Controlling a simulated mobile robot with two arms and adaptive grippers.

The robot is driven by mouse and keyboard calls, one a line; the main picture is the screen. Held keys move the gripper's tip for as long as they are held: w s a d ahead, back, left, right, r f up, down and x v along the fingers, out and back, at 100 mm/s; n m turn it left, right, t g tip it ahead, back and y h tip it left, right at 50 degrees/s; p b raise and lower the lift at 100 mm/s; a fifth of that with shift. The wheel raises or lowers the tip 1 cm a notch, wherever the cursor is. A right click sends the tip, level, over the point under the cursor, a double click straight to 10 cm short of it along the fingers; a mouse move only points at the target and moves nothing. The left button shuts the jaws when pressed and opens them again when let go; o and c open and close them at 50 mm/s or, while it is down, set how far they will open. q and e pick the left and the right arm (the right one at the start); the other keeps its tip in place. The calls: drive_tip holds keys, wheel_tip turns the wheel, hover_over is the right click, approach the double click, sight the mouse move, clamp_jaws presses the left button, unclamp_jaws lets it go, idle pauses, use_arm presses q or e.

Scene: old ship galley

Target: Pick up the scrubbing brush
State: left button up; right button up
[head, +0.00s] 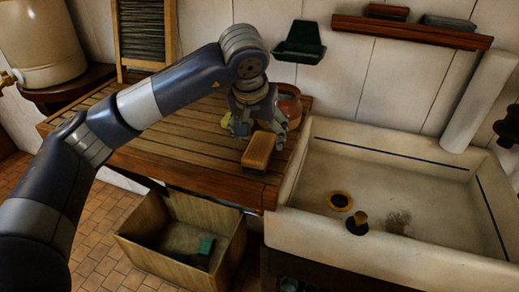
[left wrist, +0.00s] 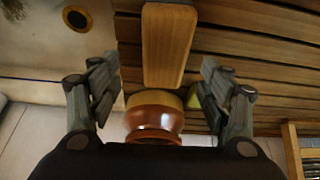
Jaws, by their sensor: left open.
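The scrubbing brush (head: 258,150) has a light wooden back and a dark underside. It lies back up on the slatted wooden counter near the sink. My left gripper (head: 261,128) is open just behind and above it in the head view. In the left wrist view the brush (left wrist: 168,45) stands lengthwise at the upper middle. The open fingers of my left gripper (left wrist: 159,88) are spread to either side of its line, with nothing between them touching. My right gripper is not in view.
A brown pot (head: 291,103) stands close behind the gripper, and a small yellow thing (head: 226,120) lies to its left. The white sink (head: 340,262) is to the right, with a dark plunger-like thing (head: 357,224) inside. The counter's left part is clear. A wooden crate (head: 163,262) stands below.

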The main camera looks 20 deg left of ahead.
sight(259, 146)
use_arm(q)
drive_tip(key=x, duration=0.2)
drive_tip(key=p+x, duration=0.2)
drive_tip(key=x, duration=0.1)
drive_tip(key=shift+a+f, duration=0.35)
drive_tip(key=shift+f, duration=0.05)
drive_tip(key=shift+f+b, duration=0.25)
drive_tip(key=shift+b, duration=0.15)
drive_tip(key=shift+c, duration=0.6)
drive_tip(key=c, duration=1.1)
